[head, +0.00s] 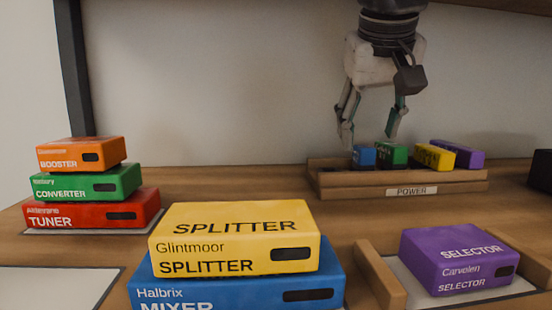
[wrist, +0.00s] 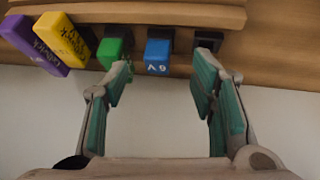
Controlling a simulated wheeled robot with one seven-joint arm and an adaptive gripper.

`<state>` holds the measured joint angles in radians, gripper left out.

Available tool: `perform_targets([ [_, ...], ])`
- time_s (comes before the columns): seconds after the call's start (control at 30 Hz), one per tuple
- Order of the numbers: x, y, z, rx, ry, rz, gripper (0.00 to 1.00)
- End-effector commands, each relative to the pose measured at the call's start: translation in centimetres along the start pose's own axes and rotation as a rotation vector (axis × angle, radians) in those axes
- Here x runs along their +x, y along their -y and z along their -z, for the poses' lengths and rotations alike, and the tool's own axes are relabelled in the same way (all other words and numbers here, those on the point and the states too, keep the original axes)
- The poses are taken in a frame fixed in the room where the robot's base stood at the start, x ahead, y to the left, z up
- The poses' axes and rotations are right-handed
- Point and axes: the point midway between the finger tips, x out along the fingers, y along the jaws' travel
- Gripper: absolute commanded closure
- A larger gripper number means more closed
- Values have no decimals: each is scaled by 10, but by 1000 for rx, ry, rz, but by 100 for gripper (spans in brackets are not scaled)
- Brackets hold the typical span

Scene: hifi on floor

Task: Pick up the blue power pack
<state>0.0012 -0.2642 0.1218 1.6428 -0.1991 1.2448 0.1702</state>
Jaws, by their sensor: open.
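The blue power pack (head: 363,156) stands in a wooden tray (head: 400,190) labelled POWER, at the left of a row of packs. In the wrist view the blue pack (wrist: 158,55) shows between the fingertips, a little beyond them. My gripper (head: 370,138) is open and points down above the tray. In the wrist view my gripper (wrist: 165,62) has its left fingertip near the green pack and its right fingertip by a dark slot. It holds nothing.
Green (head: 392,154), yellow (head: 434,156) and purple (head: 462,152) packs stand right of the blue one. Stacked boxes, a yellow splitter (head: 200,215) and a red tuner (head: 75,214) among them, stand in front and left. A purple selector box (head: 450,255) is front right.

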Motion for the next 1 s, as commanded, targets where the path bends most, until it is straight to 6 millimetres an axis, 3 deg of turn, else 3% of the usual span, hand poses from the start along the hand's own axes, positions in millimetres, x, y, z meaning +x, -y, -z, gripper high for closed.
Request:
perform_targets([
  [0.13,9,-2,7,1,2,-1,49],
  [0.4,51,-2,5,0,2,-1,49],
  [0.67,55,-2,7,0,1,0,49],
  [0.7,55,-2,7,0,1,0,51],
  [0.9,55,-2,7,0,1,-1,96],
  [1.0,55,-3,6,0,1,-2,100],
])
